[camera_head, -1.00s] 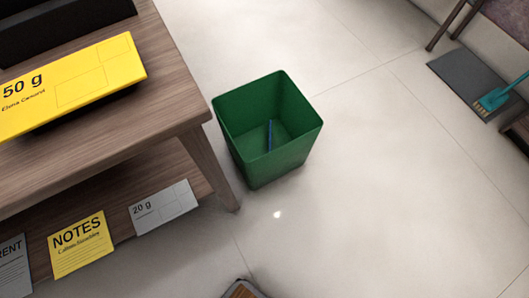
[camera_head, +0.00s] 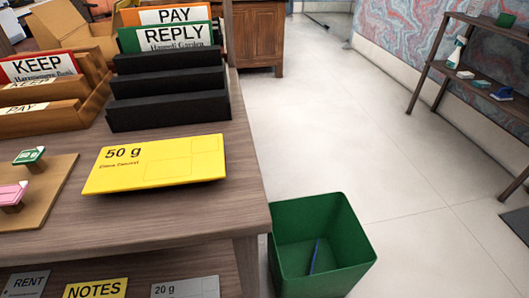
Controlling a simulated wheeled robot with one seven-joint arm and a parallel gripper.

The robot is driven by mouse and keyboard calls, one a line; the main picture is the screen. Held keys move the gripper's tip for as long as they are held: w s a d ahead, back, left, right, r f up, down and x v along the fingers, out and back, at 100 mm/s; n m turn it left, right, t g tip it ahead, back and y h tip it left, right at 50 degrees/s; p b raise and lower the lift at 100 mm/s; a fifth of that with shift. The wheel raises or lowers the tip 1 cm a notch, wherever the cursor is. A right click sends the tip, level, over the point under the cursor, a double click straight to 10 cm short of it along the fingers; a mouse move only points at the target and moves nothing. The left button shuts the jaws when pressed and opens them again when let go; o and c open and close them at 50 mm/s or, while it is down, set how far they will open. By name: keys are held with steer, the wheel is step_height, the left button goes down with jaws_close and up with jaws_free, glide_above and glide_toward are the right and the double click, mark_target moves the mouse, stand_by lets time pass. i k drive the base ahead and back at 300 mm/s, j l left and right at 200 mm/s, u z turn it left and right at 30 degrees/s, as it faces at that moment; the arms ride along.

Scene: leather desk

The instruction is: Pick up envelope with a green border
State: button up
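A green-bordered envelope (camera_head: 168,38) with a white face reading "REPLY" stands in the black stepped sorter (camera_head: 170,82) on the desk (camera_head: 235,170). Its lower part is hidden by the sorter. An orange-bordered envelope (camera_head: 170,14) reading "PAY" stands just behind it. My gripper is not in view.
A yellow "50 g" envelope (camera_head: 155,165) lies in front of the sorter. A wooden sorter (camera_head: 45,112) holding a red-bordered "KEEP" envelope (camera_head: 40,66) and a board with stamps (camera_head: 55,192) are at left. A green bin (camera_head: 345,245) stands beside the desk; open floor lies right.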

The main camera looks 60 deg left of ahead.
mark_target(194, 34)
steer(key=u, duration=1.9)
